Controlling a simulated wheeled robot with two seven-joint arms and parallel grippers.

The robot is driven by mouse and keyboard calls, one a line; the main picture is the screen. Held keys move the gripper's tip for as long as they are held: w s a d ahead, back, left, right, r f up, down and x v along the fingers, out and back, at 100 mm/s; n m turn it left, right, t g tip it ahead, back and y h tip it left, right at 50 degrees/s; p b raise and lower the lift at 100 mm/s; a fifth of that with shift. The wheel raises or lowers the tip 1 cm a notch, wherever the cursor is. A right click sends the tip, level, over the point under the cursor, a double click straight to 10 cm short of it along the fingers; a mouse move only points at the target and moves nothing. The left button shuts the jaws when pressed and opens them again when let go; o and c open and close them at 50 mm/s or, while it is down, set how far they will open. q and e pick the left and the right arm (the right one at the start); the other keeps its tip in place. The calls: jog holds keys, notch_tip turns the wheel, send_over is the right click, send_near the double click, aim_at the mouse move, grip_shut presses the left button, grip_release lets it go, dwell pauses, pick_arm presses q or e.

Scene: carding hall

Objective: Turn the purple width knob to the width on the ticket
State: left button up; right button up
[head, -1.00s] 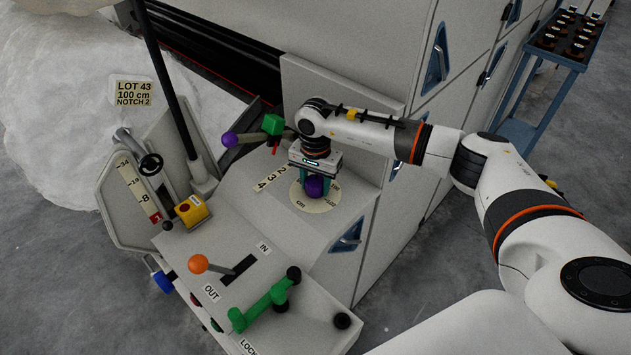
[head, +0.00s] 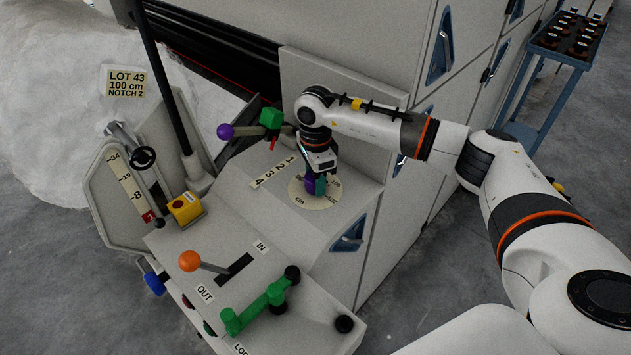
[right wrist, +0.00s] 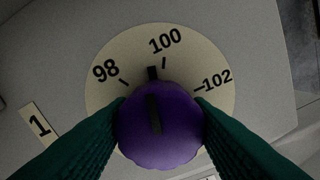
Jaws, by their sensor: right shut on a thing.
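The purple width knob (right wrist: 160,130) stands on a round cream dial (right wrist: 108,75) marked 98, 100 and 102. In the right wrist view its black pointer lies between the 98 and 100 marks, just left of the 100 mark. My right gripper (head: 316,186) is shut on the knob, with a green finger on each side in the right wrist view. In the head view the gripper and wrist hide part of the knob and dial. The ticket (head: 127,83) at upper left reads LOT 43, 100 cm, NOTCH 2. My left gripper is not in view.
A purple-ended lever (head: 225,131) with a green block (head: 271,118) stands left of my right wrist. A blue cart (head: 550,70) stands at upper right.

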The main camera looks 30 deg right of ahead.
jog(key=shift+m+b, duration=0.45)
jog(key=shift+m, duration=1.05)
jog(key=shift+r, duration=0.1)
jog(key=o, duration=1)
notch_tip(320, 180, up, 12)
jog(key=shift+b, duration=1.15)
